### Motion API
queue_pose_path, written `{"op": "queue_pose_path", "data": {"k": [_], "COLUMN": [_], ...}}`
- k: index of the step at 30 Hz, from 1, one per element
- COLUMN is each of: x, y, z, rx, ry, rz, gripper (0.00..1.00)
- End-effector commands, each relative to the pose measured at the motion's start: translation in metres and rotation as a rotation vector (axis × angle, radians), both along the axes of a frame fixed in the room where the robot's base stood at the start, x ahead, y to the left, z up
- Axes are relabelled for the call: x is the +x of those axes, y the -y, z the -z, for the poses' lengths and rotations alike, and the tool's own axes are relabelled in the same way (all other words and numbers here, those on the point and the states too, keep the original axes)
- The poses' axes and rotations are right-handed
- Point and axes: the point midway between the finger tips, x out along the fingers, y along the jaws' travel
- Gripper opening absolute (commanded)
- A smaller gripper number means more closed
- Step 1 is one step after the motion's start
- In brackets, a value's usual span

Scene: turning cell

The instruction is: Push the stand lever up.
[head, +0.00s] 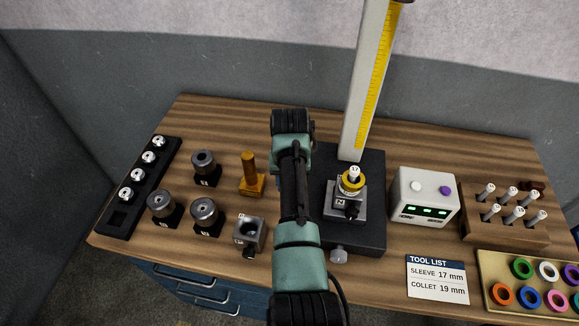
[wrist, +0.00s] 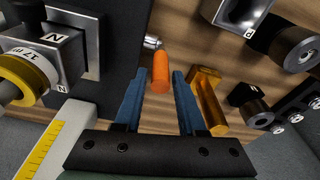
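The stand has a dark base (head: 372,233) and a tall grey column (head: 365,90) with a yellow scale. In the wrist view an orange lever grip (wrist: 160,72) projects beside the dark stand base (wrist: 110,75). My arm hides this lever in the head view. My gripper (wrist: 163,77) has its two blue fingers apart, one on each side of the orange grip. A gap shows on both sides, so the fingers do not appear to close on it. A holder with a yellow-ringed tool (head: 351,185) stands on the base.
A brass post block (head: 252,178) stands close left of my arm, near the right finger in the wrist view. A white box (head: 425,195) stands to the right.

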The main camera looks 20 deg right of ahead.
Motion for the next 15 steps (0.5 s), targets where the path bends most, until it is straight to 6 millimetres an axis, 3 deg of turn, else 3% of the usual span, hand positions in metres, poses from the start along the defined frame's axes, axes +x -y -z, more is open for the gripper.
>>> {"op": "queue_pose_path", "data": {"k": [9,15], "x": [-0.009,-0.014], "y": [-0.004,-0.006], "z": [-0.064,-0.096], "rx": [-0.002,0.0], "ry": [0.006,0.003], "rz": [-0.001,-0.001], "gripper": [0.4,0.4]}}
